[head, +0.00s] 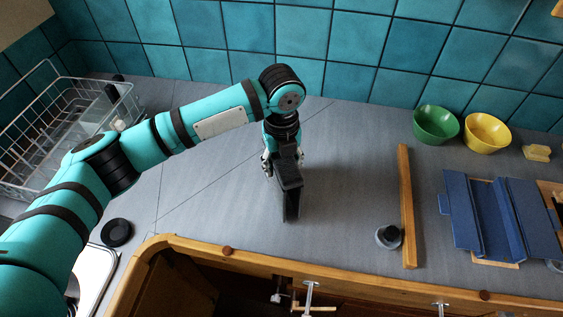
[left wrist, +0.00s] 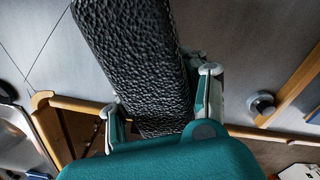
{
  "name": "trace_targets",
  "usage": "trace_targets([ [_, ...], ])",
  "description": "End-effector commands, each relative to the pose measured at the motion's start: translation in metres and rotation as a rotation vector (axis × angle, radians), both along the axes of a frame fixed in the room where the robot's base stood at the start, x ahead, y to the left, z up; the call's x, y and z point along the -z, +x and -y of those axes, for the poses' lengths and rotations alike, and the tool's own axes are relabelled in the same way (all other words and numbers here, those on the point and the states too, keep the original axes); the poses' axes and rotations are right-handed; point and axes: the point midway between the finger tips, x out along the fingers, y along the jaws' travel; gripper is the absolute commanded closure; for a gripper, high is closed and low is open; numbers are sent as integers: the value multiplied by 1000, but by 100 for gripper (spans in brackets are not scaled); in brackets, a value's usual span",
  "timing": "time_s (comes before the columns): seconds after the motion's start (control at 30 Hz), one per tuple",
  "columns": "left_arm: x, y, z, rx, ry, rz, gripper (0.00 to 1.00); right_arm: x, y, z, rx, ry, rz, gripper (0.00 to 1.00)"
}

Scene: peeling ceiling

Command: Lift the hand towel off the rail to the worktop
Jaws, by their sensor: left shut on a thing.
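The hand towel appears as a black, pebble-textured, folded strip (head: 291,200). It fills the upper middle of the left wrist view (left wrist: 135,50). My left gripper (head: 283,165) points down over the grey worktop (head: 340,180) and is shut on the towel; its fingers lie on either side of it in the left wrist view (left wrist: 160,108). The towel hangs below the fingers in the head view; I cannot tell whether its lower end touches the worktop. A wooden bar (head: 407,205), perhaps the rail, is to the right with no towel on it. My right gripper is not in view.
A green bowl (head: 436,124), a yellow bowl (head: 487,132) and a blue folded object (head: 500,218) are at the right. A round grey piece (head: 388,237) is beside the bar. A wire rack (head: 45,130) is at the left. Open cupboard space lies below the front edge.

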Motion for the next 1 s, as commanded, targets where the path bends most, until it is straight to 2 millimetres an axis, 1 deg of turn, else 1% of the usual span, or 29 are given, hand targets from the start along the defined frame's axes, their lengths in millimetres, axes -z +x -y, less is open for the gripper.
trace_targets([
  [0.47, 6, 0, 0, 1, -1, -1, 100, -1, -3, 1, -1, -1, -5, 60],
  [0.5, 6, 0, 0, 1, -1, -1, 53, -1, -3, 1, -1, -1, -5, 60],
  [0.7, 6, 0, 0, 1, -1, 0, 28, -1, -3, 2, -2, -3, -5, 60],
  [1.0, 4, 0, 0, 0, -1, 0, 28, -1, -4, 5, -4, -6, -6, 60],
])
